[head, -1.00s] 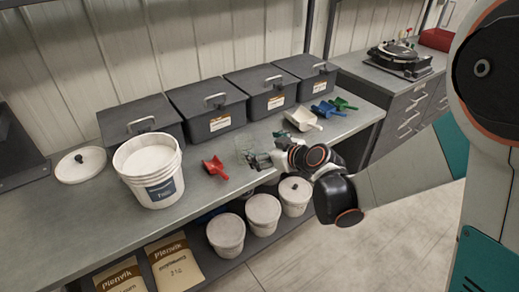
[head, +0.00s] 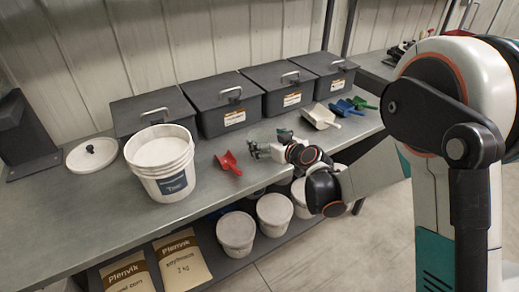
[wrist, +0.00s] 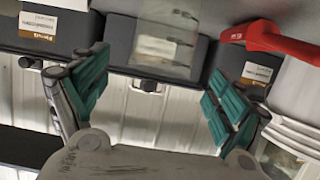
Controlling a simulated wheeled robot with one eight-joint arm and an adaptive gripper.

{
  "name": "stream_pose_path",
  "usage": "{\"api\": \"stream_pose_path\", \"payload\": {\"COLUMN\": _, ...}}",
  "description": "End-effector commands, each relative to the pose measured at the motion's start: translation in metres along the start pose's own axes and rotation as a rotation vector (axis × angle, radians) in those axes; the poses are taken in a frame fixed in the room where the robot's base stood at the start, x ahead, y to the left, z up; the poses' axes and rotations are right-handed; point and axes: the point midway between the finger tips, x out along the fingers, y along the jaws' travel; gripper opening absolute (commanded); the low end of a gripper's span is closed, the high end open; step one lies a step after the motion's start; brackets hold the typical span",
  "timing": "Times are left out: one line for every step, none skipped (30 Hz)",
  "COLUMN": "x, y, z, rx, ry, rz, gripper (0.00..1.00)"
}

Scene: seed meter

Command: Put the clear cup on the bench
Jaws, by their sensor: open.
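The clear cup (wrist: 168,42) is see-through with a few dark marks. In the wrist view it is at the top, cut by the picture edge, beyond and between my fingertips, with a gap to each. I cannot make it out in the head view, nor tell what its base rests on. My gripper (wrist: 156,78) is open, its green-padded fingers spread wide with nothing between them. In the head view my gripper (head: 266,148) is over the front part of the grey bench (head: 100,205), to the right of a red scoop (head: 229,162).
A white bucket (head: 171,186) and a lid (head: 92,154) stand on the left. Dark lidded bins (head: 224,112) line the back. White (head: 321,118), blue (head: 344,107) and green scoops lie on the right. Tubs (head: 237,232) and bags (head: 182,260) are below.

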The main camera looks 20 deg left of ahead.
Motion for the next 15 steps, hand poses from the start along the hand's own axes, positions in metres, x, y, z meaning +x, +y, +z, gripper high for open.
{"api": "stream_pose_path", "payload": {"x": 0.003, "y": 0.0, "z": 0.001, "rx": 0.0, "ry": 0.0, "rz": 0.0, "gripper": 0.89}}
{"api": "stream_pose_path", "payload": {"x": 0.006, "y": 0.0, "z": 0.002, "rx": 0.0, "ry": 0.0, "rz": 0.0, "gripper": 0.89}}
{"api": "stream_pose_path", "payload": {"x": 0.01, "y": 0.0, "z": 0.003, "rx": -0.001, "ry": 0.0, "rz": -0.001, "gripper": 0.89}}
{"api": "stream_pose_path", "payload": {"x": 0.013, "y": 0.0, "z": 0.004, "rx": -0.001, "ry": -0.001, "rz": -0.001, "gripper": 0.89}}
{"api": "stream_pose_path", "payload": {"x": 0.018, "y": 0.0, "z": 0.004, "rx": -0.002, "ry": -0.001, "rz": -0.001, "gripper": 0.89}}
{"api": "stream_pose_path", "payload": {"x": 0.024, "y": 0.0, "z": 0.005, "rx": -0.002, "ry": -0.001, "rz": -0.001, "gripper": 0.89}}
{"api": "stream_pose_path", "payload": {"x": 0.028, "y": 0.0, "z": 0.006, "rx": -0.002, "ry": -0.001, "rz": -0.001, "gripper": 0.89}}
{"api": "stream_pose_path", "payload": {"x": 0.033, "y": -0.001, "z": 0.007, "rx": -0.002, "ry": 0.0, "rz": -0.001, "gripper": 0.89}}
{"api": "stream_pose_path", "payload": {"x": 0.039, "y": -0.001, "z": 0.006, "rx": -0.001, "ry": 0.0, "rz": -0.001, "gripper": 0.89}}
{"api": "stream_pose_path", "payload": {"x": 0.043, "y": -0.001, "z": 0.005, "rx": -0.001, "ry": 0.0, "rz": -0.001, "gripper": 0.89}}
{"api": "stream_pose_path", "payload": {"x": 0.046, "y": -0.001, "z": 0.005, "rx": -0.001, "ry": 0.0, "rz": -0.001, "gripper": 0.89}}
{"api": "stream_pose_path", "payload": {"x": 0.049, "y": 0.0, "z": 0.005, "rx": -0.001, "ry": 0.0, "rz": 0.0, "gripper": 0.89}}
{"api": "stream_pose_path", "payload": {"x": 0.051, "y": 0.0, "z": 0.004, "rx": -0.001, "ry": 0.0, "rz": 0.0, "gripper": 0.89}}
{"api": "stream_pose_path", "payload": {"x": 0.051, "y": 0.0, "z": 0.004, "rx": -0.001, "ry": 0.0, "rz": 0.0, "gripper": 0.89}}
{"api": "stream_pose_path", "payload": {"x": 0.051, "y": 0.0, "z": 0.003, "rx": -0.001, "ry": 0.0, "rz": 0.001, "gripper": 0.89}}
